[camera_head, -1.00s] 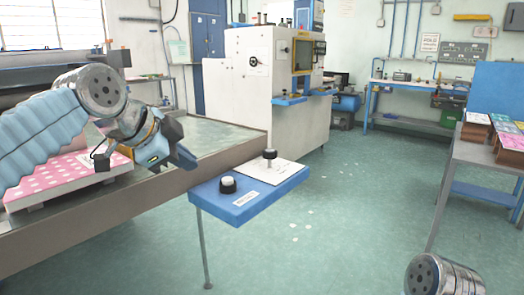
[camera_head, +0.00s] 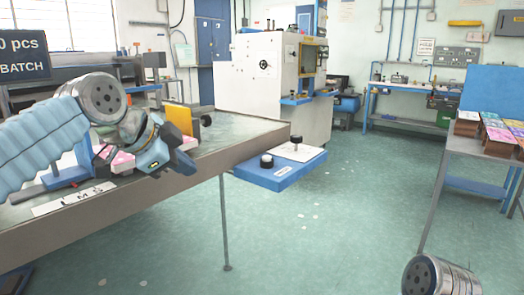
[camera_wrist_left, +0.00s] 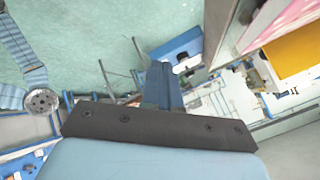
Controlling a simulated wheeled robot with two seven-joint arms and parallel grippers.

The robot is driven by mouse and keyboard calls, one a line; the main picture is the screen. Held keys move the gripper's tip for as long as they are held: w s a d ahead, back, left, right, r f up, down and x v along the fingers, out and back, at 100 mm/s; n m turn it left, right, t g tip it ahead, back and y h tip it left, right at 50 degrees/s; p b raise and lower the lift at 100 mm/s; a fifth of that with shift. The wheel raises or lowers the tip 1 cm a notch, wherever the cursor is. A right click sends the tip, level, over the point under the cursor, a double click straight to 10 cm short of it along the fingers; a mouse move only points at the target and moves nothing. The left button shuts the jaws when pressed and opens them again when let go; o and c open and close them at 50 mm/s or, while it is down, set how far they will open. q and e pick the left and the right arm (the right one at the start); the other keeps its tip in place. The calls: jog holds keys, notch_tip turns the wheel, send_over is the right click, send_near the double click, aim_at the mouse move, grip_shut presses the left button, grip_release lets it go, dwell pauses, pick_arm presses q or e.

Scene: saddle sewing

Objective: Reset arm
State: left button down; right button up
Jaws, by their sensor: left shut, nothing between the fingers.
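My left gripper (camera_head: 187,168) is shut and empty, at the end of the arm that comes in from the left. It hangs in front of and over the grey worktable (camera_head: 240,150) near its front edge. In the left wrist view its closed blue fingers (camera_wrist_left: 163,85) point away over the floor, with nothing between them. My right gripper is not in view; only a silver part of my right arm shows at the lower right corner of the head view.
A white machine (camera_head: 255,85) stands behind. A side table (camera_head: 480,152) with stacked coloured sheets (camera_head: 500,128) is at the right. Green floor (camera_head: 350,220) between is clear.

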pick_arm(q)
jog(key=w+d+f+n+g, duration=0.1)
jog(key=w+d+f+n, duration=0.1)
jog(key=f, duration=0.9)
jog(key=w+d+f+n+g, duration=0.1)
jog(key=w+f+n, duration=0.15)
jog(key=f, duration=0.85)
jog(key=w+d+f+n+g, duration=0.1)
jog(key=w+d+f+n, duration=0.1)
jog(key=f, duration=0.8)
jog(key=s+f+n+g, duration=0.15)
jog(key=s+f, duration=0.25)
jog(key=f, duration=0.4)
jog(key=s+f+n, duration=0.3)
jog(key=s+f, duration=0.2)
jog(key=f, duration=0.4)
jog(key=s+f+n+g, duration=0.15)
jog(key=s+f, duration=0.25)
jog(key=f, duration=0.4)
jog(key=s+f+n, duration=0.2)
jog(key=s+f, duration=0.1)
jog(key=s, duration=0.3)
jog(key=s+f+n+g, duration=0.1)
jog(key=s+f+n, duration=0.1)
jog(key=s+f, duration=0.2)
jog(key=s, duration=0.3)
jog(key=shift+s+f+y, duration=0.3)
